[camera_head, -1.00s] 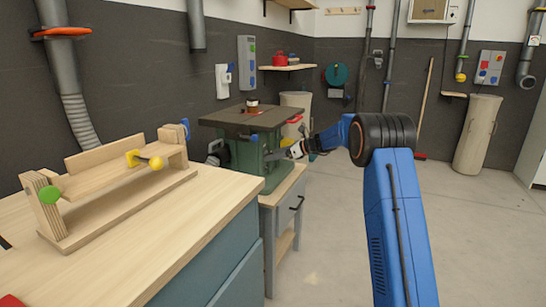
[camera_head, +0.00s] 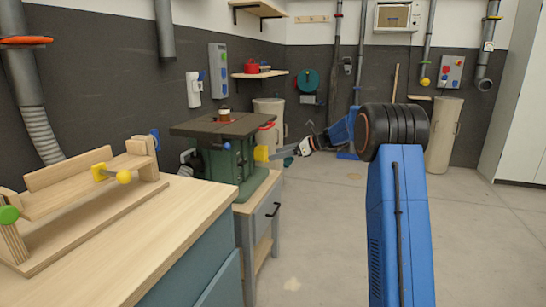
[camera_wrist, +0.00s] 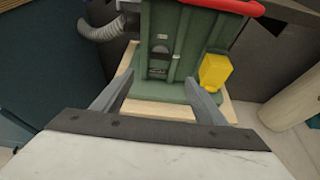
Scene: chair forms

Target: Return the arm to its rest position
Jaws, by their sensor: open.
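My arm shows in the head view as a blue link with a black joint (camera_head: 390,130), and its forearm reaches left and away. My gripper (camera_head: 280,153) is small there, just right of the green machine (camera_head: 232,162). In the wrist view my gripper (camera_wrist: 160,77) has its two grey fingers spread, with nothing held between them. The green machine's body (camera_wrist: 178,45) lies beyond the fingertips, with a yellow box (camera_wrist: 215,72) on it near the right finger. Whether the fingers touch the machine cannot be told.
A wooden workbench (camera_head: 150,235) with a wooden jig (camera_head: 95,205) stands at the left. Beige bins (camera_head: 443,135) stand by the back wall. The floor (camera_head: 480,240) at the right is clear.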

